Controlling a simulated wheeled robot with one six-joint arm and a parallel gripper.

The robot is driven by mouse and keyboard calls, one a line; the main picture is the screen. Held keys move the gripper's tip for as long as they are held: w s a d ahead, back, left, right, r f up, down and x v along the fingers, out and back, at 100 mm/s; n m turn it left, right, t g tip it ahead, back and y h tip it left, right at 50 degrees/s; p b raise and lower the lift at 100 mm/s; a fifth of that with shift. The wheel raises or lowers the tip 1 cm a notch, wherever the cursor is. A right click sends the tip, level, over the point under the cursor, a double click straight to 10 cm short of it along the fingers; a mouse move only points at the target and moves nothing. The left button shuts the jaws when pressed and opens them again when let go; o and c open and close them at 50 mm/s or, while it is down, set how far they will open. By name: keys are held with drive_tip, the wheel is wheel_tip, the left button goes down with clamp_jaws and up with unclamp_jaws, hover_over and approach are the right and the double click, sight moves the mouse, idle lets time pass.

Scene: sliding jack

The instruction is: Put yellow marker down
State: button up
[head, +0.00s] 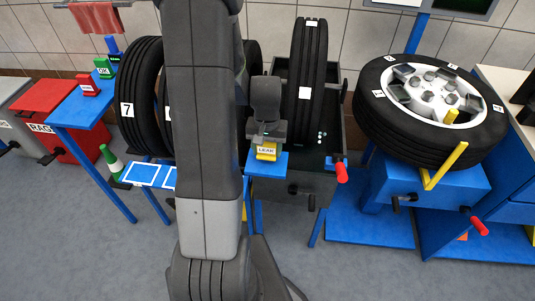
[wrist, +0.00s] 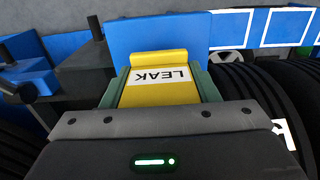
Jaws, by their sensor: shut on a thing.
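The yellow marker (head: 266,151) carries a white LEAK label. It sits between the fingers of my gripper (head: 266,140), which is shut on it. In the wrist view the marker (wrist: 145,92) lies between the two grey-green fingers of my gripper (wrist: 160,90), its label upside down. A small blue plate (head: 263,170) is directly below the marker in the head view, and blue surface (wrist: 160,36) shows behind it in the wrist view. I cannot tell whether the marker touches the plate.
A blue stand (head: 83,109) at the left holds red, green and blue markers. A tray with white-outlined squares (head: 143,174) lies left of my arm. An upright tyre (head: 305,75) stands in a dark tank (head: 335,135). A wheel (head: 430,105) lies at the right.

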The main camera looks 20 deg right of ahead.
sight(267, 155)
drive_tip(key=shift+f, duration=1.4)
drive_tip(key=shift+f, duration=0.15)
drive_tip(key=o, duration=1)
wheel_tip(267, 155, up, 12)
drive_tip(key=shift+r, duration=0.2)
